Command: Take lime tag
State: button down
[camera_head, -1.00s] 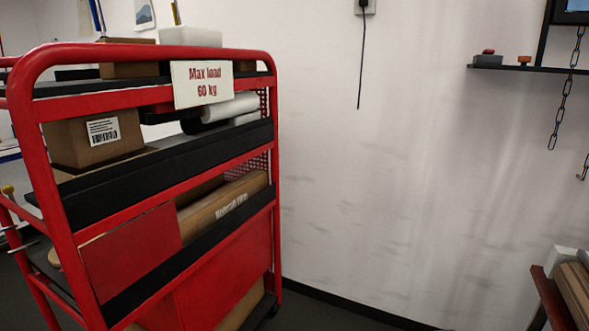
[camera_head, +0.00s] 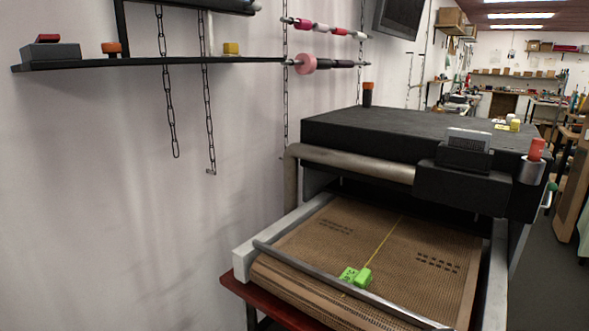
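A bright lime-green tag (camera_head: 349,274) lies near the front of a brown mesh conveyor bed. A small lime-green block (camera_head: 363,278) sits right beside it, and I cannot tell whether the two are joined. A thin yellow line runs from them back along the bed. A grey metal bar (camera_head: 330,279) crosses the bed just in front of them. My gripper is not in view.
A wall shelf (camera_head: 150,62) with hanging chains is at upper left. Open floor (camera_head: 550,285) lies to the right.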

aim_at(362, 280)
jog(key=i+j+z, duration=0.15)
jog(key=j+z, duration=0.25)
jog(key=j, duration=0.25)
jog(key=i+j+z, duration=0.1)
jog(key=j+z, duration=0.3)
jog(key=j, duration=0.25)
jog(key=j+z, duration=0.45)
jog(key=j, duration=0.2)
jog(key=k+j+z, duration=0.2)
jog(key=j, duration=0.2)
jog(key=k+j+z, duration=0.2)
jog(key=j, duration=0.15)
jog(key=k+j+z, duration=0.2)
jog(key=j, duration=0.15)
